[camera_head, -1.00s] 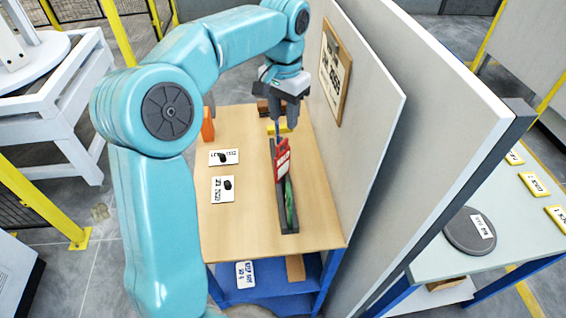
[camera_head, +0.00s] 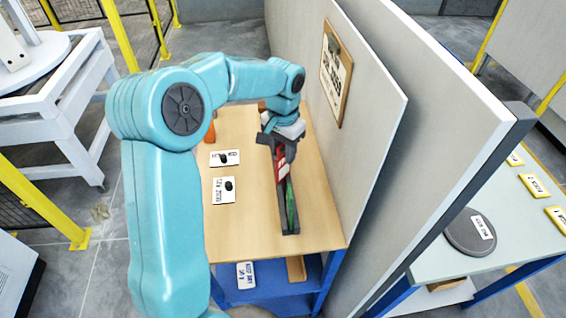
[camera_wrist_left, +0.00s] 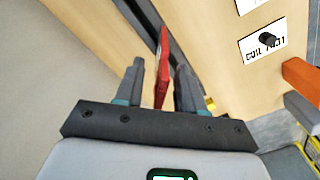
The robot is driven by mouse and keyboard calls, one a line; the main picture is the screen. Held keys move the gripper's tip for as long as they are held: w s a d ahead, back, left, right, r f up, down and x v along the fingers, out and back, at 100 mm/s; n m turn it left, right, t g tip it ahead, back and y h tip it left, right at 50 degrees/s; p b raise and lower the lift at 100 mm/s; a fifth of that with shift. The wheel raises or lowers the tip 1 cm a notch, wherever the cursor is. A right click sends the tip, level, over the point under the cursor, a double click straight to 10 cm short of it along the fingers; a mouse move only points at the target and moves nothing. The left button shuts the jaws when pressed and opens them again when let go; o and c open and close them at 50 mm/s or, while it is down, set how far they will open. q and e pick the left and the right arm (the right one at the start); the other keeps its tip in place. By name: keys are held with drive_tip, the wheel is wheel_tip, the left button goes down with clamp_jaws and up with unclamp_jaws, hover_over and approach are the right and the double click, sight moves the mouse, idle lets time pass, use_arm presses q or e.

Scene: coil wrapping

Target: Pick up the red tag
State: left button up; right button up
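The red tag (camera_head: 282,166) stands upright in the dark narrow tray (camera_head: 297,222) on the wooden table. My left gripper (camera_head: 284,152) is right at the tag, coming down from above and behind. In the left wrist view the red tag (camera_wrist_left: 162,70) is between the two fingers of my left gripper (camera_wrist_left: 160,85). The fingers are apart, with a visible gap on each side of the tag. A green item (camera_head: 291,203) lies in the same tray in front of the tag. My right gripper is not in view.
Two white cards with black pieces, an upper (camera_head: 225,158) and a lower one (camera_head: 224,190), lie left of the tray. A grey partition (camera_head: 365,130) stands close on the right. An orange object (camera_head: 210,132) stands at the table's far left.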

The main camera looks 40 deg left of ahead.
use_arm(q)
drive_tip(key=shift+w+a+f, duration=0.15)
clamp_jaws()
